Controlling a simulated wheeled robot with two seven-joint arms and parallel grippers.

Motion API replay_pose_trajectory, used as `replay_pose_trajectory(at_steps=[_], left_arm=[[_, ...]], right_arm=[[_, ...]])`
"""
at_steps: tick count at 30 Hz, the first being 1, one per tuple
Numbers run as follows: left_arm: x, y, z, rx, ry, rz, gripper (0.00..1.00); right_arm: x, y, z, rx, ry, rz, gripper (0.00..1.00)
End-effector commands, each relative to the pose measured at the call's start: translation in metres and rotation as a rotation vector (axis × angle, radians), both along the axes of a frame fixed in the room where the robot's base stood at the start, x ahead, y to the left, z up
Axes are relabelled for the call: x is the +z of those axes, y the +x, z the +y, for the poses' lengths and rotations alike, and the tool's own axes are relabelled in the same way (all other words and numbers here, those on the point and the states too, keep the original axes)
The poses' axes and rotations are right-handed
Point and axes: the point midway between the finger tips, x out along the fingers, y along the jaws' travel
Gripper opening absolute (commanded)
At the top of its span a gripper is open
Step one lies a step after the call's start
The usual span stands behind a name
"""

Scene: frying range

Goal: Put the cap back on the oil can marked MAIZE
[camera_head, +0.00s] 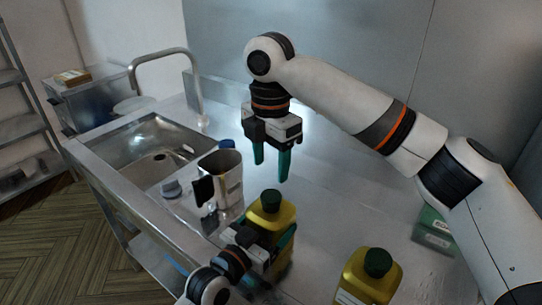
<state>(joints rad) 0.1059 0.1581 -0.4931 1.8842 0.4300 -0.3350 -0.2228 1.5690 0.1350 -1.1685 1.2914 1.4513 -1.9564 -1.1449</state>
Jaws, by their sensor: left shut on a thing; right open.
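A yellow oil can (268,220) with a dark green top (271,199) stands upright at lower centre. My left gripper (264,243) is shut on this can's body from the near side and hides its front, so I cannot read its marking. A second yellow can (368,284) with a dark green cap (377,262) stands at the lower right; its label is cut off and unreadable. My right gripper (271,162) is open and empty, pointing down above the counter behind the held can. No loose cap is clearly identifiable.
A metal jug (225,178) stands left of the held can, with a blue object (227,144) behind it. A small grey object (170,187) lies near the sink (150,150) and its tap (194,80). A green box (434,231) sits right. The counter's back middle is clear.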

Motion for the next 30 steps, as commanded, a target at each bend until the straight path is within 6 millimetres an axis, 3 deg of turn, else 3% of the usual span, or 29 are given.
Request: replay_pose_trajectory(at_steps=[9,15,21,30], left_arm=[[0.0000,0.0001,0.0002,0.000,0.001,-0.001,0.21],[0.0000,0.0001,0.0001,0.000,0.001,-0.001,0.21],[0.0000,0.0001,0.0001,0.000,0.001,-0.001,0.21],[0.0000,0.0001,0.0001,0.000,0.001,-0.001,0.21]], right_arm=[[0.0039,0.0001,-0.0007,0.640,0.000,0.001,0.57],[0.0057,-0.0001,-0.0008,0.912,0.001,0.001,0.57],[0.0064,-0.0001,-0.0009,1.017,0.001,0.001,0.57],[0.0062,-0.0002,-0.0010,1.023,0.001,0.001,0.57]])
